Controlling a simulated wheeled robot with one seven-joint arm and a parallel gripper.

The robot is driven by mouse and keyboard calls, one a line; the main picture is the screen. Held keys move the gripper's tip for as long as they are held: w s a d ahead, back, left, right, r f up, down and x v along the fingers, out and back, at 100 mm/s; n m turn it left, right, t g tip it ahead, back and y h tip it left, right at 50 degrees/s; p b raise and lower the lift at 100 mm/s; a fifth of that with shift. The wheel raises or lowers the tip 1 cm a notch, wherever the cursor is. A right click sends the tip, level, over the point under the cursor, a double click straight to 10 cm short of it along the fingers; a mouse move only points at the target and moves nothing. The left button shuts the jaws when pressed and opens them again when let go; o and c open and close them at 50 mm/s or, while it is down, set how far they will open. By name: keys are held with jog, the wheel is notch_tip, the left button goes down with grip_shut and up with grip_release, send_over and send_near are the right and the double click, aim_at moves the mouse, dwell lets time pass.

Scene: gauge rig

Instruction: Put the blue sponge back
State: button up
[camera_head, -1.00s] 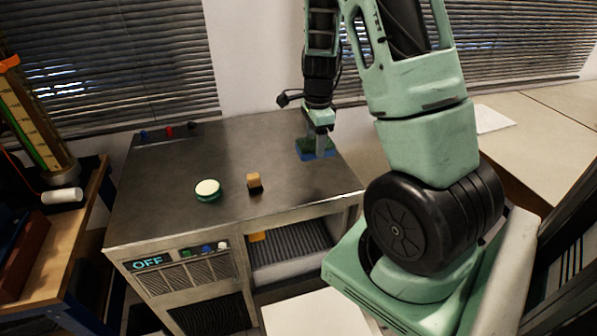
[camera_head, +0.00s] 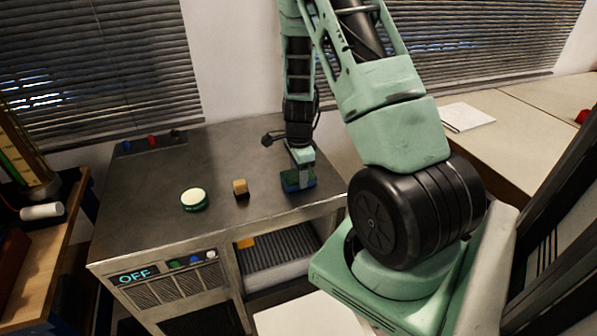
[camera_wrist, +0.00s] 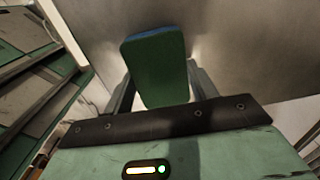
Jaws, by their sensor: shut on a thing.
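The blue sponge (camera_head: 291,185) has a green face and a blue layer, and is near the right part of the metal bench top (camera_head: 150,215). My gripper (camera_head: 304,178) is shut on it. In the wrist view the sponge (camera_wrist: 157,68) stands between the two fingers, its green face toward the camera and its blue edge at the far end. The fingers partly cover it in the head view. I cannot tell whether its underside touches the bench.
A round green and white pad (camera_head: 194,199) and a small tan and black block (camera_head: 240,188) lie left of the sponge. Small coloured items (camera_head: 152,140) line the back left.

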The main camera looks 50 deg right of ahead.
jog(key=shift+f, duration=0.2)
jog(key=o, duration=1)
jog(key=shift+r, duration=0.1)
